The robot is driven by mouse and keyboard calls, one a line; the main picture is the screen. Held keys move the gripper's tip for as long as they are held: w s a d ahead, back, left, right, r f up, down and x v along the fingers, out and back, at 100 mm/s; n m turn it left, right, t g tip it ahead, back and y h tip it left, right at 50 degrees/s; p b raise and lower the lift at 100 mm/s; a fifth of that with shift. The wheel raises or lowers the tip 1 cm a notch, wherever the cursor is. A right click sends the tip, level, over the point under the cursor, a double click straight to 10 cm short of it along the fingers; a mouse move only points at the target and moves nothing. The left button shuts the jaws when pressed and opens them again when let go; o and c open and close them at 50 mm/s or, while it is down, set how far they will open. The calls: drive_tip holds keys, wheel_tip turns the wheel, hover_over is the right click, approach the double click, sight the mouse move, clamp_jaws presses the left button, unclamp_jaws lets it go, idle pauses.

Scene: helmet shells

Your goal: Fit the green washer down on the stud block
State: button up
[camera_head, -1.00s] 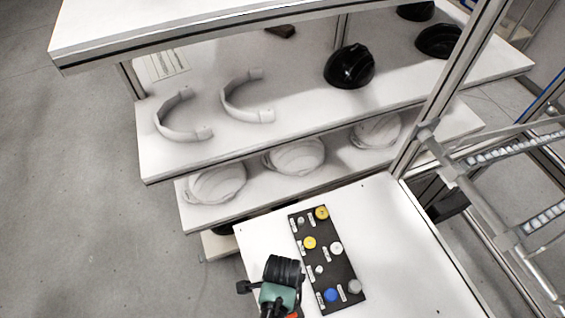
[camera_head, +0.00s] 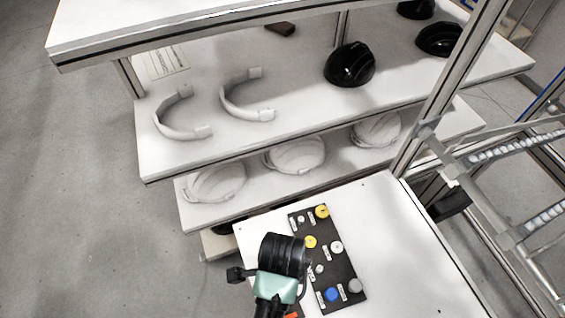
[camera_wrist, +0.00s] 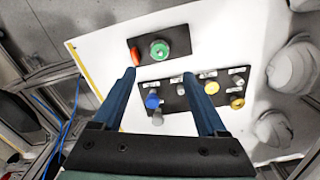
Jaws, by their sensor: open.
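In the wrist view a green washer (camera_wrist: 158,49) sits on a small dark block (camera_wrist: 181,37); I cannot tell whether it is fully seated. A longer black board (camera_wrist: 167,83) nearby carries studs and small coloured round pieces; it also shows in the head view (camera_head: 333,262). I cannot tell for sure which of the two is the stud block. My gripper (camera_wrist: 158,73) is open and empty, its blue fingers apart, with the green washer beyond the tips, between their lines. The washer and fingertips are hidden behind my arm in the head view.
The board bears a blue piece (camera_head: 331,295), yellow pieces (camera_head: 322,212), a white piece (camera_head: 336,248) and a grey piece (camera_head: 355,286). An orange-red piece (camera_wrist: 136,57) lies beside the small block. The white table (camera_head: 405,250) is clear at right. Shelves with helmet shells (camera_head: 295,155) stand behind.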

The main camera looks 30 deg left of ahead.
drive_tip(key=shift+r, duration=1.05)
